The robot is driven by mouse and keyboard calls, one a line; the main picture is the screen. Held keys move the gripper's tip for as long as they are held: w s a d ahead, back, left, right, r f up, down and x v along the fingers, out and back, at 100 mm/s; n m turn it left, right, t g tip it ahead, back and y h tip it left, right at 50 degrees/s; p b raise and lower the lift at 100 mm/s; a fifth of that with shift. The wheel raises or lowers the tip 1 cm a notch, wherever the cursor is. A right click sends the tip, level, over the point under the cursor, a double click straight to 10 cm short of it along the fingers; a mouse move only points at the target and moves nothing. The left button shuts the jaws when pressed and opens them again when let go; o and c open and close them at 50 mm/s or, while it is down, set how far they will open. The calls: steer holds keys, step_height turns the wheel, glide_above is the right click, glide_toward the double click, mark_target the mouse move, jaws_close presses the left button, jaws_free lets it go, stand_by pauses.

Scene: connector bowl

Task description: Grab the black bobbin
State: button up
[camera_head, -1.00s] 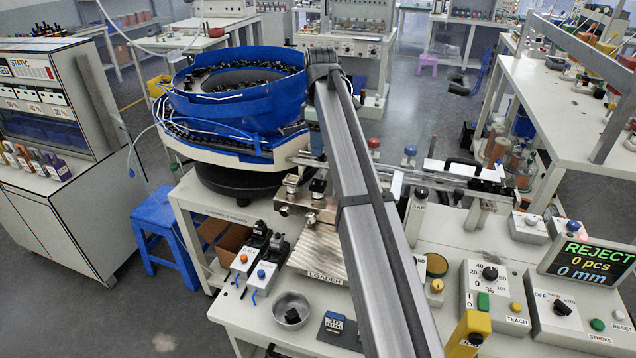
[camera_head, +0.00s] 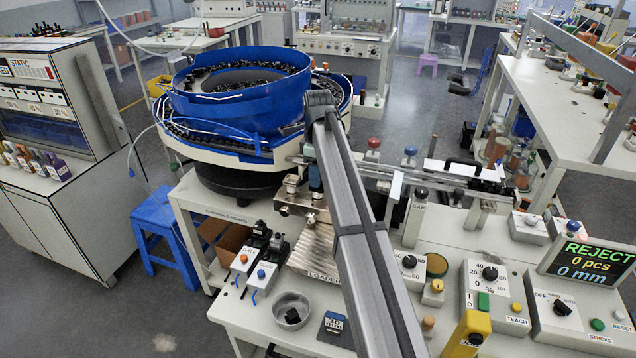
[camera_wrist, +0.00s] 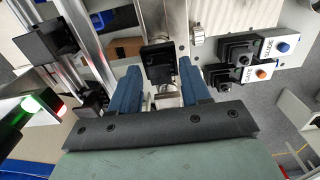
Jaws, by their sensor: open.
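A black block (camera_wrist: 158,62), which looks like the black bobbin, shows in the wrist view between the tips of my two blue fingers. My gripper (camera_wrist: 160,72) is open, with a finger on each side of the block; I cannot tell whether either touches it. In the head view my gripper (camera_head: 316,180) points down over the metal fixture (camera_head: 296,205) behind the loader, and my arm hides part of it. Another dark piece (camera_head: 292,316) lies in the small metal bowl (camera_head: 305,301) at the front.
The blue feeder bowl (camera_head: 240,112) stands behind and left of my gripper. A rail (camera_head: 435,180) runs to the right. Two switch boxes (camera_head: 262,276) stand left of the ribbed loader plate. In the wrist view the switch boxes (camera_wrist: 262,72) lie right of my fingers.

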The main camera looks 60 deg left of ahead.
steer(key=shift+c, duration=0.3)
jaws_close()
steer(key=shift+r, duration=0.1)
